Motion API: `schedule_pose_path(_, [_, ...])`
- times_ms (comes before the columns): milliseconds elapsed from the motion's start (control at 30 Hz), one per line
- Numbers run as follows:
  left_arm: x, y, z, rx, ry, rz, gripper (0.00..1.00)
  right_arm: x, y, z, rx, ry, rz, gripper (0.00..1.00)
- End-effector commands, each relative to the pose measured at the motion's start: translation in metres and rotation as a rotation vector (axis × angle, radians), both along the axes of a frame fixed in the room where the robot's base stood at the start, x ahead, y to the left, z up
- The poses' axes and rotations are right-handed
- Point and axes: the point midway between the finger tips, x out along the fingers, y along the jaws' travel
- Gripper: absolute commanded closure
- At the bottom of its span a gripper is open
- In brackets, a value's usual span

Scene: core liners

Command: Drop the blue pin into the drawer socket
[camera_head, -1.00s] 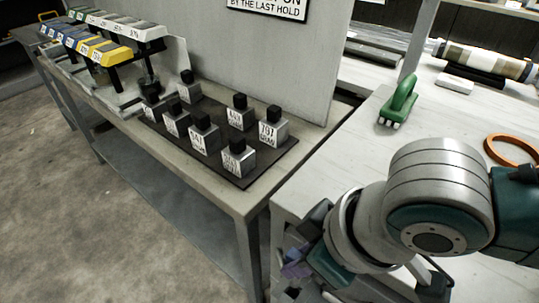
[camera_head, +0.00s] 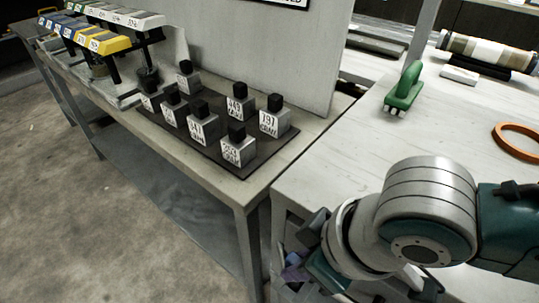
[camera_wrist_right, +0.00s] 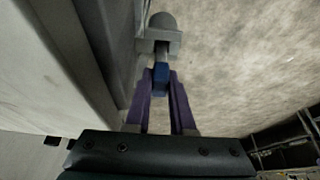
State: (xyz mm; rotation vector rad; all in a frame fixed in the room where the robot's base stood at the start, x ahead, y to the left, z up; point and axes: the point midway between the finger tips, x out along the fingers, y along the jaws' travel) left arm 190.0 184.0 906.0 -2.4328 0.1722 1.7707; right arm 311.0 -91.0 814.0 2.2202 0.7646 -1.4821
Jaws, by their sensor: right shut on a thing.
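My right gripper (camera_wrist_right: 161,84) has purple fingers and is shut on the blue pin (camera_wrist_right: 161,77) in the right wrist view. The pin's blue part sits between the fingertips, and a paler shaft runs from it towards a grey block with a rounded end (camera_wrist_right: 160,38). I cannot tell whether that grey piece belongs to the pin or is the drawer socket. In the head view the right gripper (camera_head: 294,270) is low beside the white bench's left edge, partly hidden by my arm; the pin is not clear there. My left gripper is not in view.
The white bench (camera_head: 450,125) carries a green-handled brush (camera_head: 404,88) and an orange ring (camera_head: 519,141). A grey bench to its left holds labelled block weights (camera_head: 238,148) on a dark mat. Open floor (camera_head: 140,245) lies at the lower left.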

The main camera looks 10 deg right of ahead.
Motion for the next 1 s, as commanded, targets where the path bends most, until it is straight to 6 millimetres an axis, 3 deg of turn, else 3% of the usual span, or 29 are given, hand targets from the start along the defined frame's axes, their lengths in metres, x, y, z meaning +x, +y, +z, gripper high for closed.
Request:
schedule_pose_path(433, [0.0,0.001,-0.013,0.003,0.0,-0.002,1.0,0.0,0.0,-0.019,0.0,0.0,0.0,1.0])
schedule_pose_path(933, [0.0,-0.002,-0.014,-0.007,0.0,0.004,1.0,0.0,0.0,-0.021,0.0,0.0,0.0,1.0])
schedule_pose_path(967, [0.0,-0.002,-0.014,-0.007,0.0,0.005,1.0,0.0,0.0,-0.021,0.0,0.0,0.0,0.75])
schedule_pose_path(1000, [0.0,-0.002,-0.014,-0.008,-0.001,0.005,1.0,0.0,0.0,-0.021,0.0,0.0,0.0,0.7])
